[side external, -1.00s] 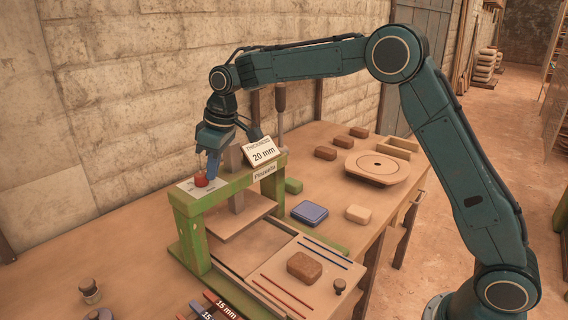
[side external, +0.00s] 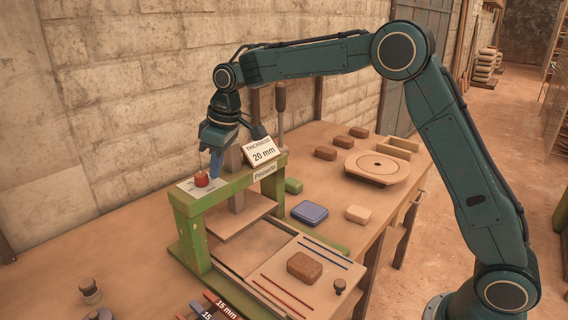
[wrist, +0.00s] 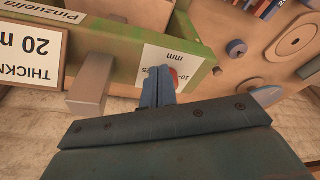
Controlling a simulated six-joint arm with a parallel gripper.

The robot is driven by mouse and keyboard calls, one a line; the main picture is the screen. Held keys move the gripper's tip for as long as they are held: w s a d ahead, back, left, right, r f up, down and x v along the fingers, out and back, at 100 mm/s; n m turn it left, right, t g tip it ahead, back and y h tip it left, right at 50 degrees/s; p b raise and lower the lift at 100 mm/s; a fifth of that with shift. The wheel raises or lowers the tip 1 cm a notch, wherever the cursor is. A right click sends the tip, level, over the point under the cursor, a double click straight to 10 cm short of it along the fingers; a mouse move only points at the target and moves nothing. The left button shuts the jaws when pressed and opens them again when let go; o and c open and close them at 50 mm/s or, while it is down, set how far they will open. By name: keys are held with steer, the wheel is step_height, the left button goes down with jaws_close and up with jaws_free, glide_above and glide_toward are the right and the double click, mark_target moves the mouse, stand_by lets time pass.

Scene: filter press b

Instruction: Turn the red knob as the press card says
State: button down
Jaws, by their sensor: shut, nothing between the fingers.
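The red knob (side external: 201,178) stands on a white scale plate (side external: 190,188) on top of the green press frame (side external: 178,203). In the wrist view the knob (wrist: 174,77) is partly hidden behind my fingers, and the plate (wrist: 160,56) shows small print ending in "mm". The press card (side external: 262,151) reads "THICKNESS 20 mm"; part of it shows upside down in the wrist view (wrist: 33,48). My gripper (side external: 215,172) is shut and empty, with its blue fingers just right of the knob in the side view. I cannot tell whether they touch it.
A "Pinzuelita" label (side external: 265,171) sits below the card. A brown block (side external: 304,267) lies on the board in front of the press. A blue case (side external: 309,212), a pale block (side external: 358,214) and a round wooden plate (side external: 377,167) lie to the right.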

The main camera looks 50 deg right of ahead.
steer(key=v, duration=0.3)
steer(key=w+v, duration=0.1)
steer(key=v, duration=0.1)
steer(key=shift+a+r, duration=0.3)
steer(key=shift+r, duration=0.1)
steer(key=s+d+r+m+t, duration=0.1)
steer(key=s+d+r+m, duration=0.15)
steer(key=s, duration=0.75)
steer(key=s+d+r+m+t, duration=0.1)
steer(key=s+d+r, duration=0.25)
steer(key=s, duration=0.65)
steer(key=s+d+f+m, duration=0.1)
steer(key=s+f, duration=0.2)
steer(key=s, duration=0.6)
steer(key=s+d+f+m+t+h, duration=0.1)
steer(key=s+f, duration=0.3)
steer(key=s, duration=0.5)
steer(key=shift+d, duration=0.55)
